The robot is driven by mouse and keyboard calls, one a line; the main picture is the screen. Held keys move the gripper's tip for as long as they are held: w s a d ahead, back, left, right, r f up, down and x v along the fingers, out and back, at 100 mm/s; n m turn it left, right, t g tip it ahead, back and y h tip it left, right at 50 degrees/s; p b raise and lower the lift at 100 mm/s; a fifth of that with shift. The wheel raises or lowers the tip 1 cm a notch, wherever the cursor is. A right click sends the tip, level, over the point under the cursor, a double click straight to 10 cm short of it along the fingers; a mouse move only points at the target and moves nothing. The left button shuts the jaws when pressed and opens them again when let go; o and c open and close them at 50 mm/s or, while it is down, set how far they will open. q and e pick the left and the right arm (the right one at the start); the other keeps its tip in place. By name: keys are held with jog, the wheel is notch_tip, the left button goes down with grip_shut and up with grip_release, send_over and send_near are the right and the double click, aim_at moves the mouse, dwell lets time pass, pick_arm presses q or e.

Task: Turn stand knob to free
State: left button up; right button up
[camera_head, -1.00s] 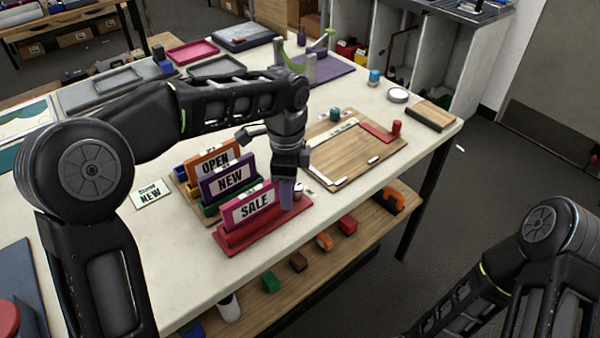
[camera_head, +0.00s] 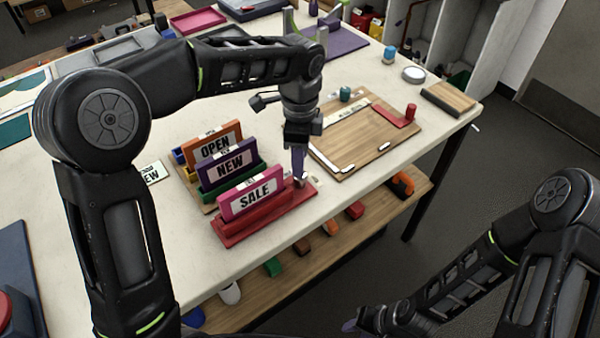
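The red stand (camera_head: 263,222) sits near the table's front edge and holds an upright pink SALE sign (camera_head: 251,194). A small knob (camera_head: 302,181) shows at the stand's right end, partly hidden by my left gripper. My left gripper (camera_head: 299,178) points down at that end, its purplish fingers at or beside the knob. I cannot tell whether they touch it or how far apart they are. My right gripper (camera_head: 352,325) is low at the bottom of the view, away from the table top. Its fingers are too small to read.
Purple NEW (camera_head: 229,167) and orange OPEN (camera_head: 215,145) signs stand behind the SALE sign. A wooden board (camera_head: 350,150) with a red-handled piece (camera_head: 409,112) lies to the right. A lower shelf (camera_head: 320,245) holds several small coloured items.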

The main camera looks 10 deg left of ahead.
aim_at(300, 180)
pick_arm(q)
notch_tip(300, 180, down, 6)
jog(key=shift+f+p, duration=0.2)
jog(key=shift+p, duration=0.35)
grip_shut()
